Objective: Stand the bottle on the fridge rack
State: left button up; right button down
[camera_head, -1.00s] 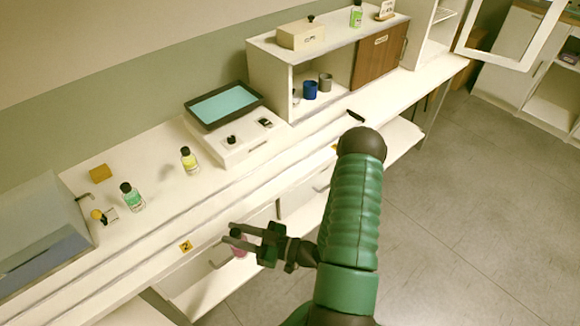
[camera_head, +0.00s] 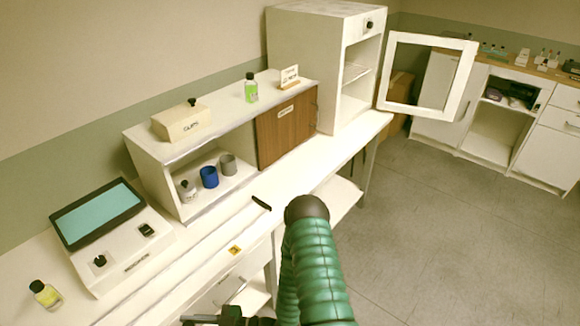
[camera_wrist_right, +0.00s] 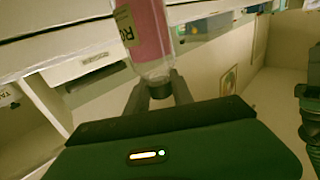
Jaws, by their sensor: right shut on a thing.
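My right gripper (camera_wrist_right: 160,92) is shut on a pink bottle (camera_wrist_right: 151,35) in the right wrist view. The bottle has a tan label and a clear end between the fingers; its far end is cut off. In the head view only part of this gripper (camera_head: 205,319) shows at the bottom edge, and the bottle is out of frame there. The white fridge (camera_head: 300,60) stands at the far end of the bench with its glass-paned door (camera_head: 388,72) swung open to the right. A rack (camera_head: 356,71) shows inside it. My left gripper is not in view.
A shelf unit (camera_head: 150,146) holds cups below; a green bottle (camera_head: 251,88) and a box (camera_head: 181,122) stand on top. A device with a teal screen (camera_head: 97,212) and a yellow bottle (camera_head: 45,294) are at left. Floor (camera_head: 430,220) at right is clear.

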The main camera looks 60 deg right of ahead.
aim_at(346, 78)
jog(key=l+z, duration=0.25)
jog(key=l, duration=1.4)
jog(key=l+z, duration=0.2)
jog(key=l, duration=1.45)
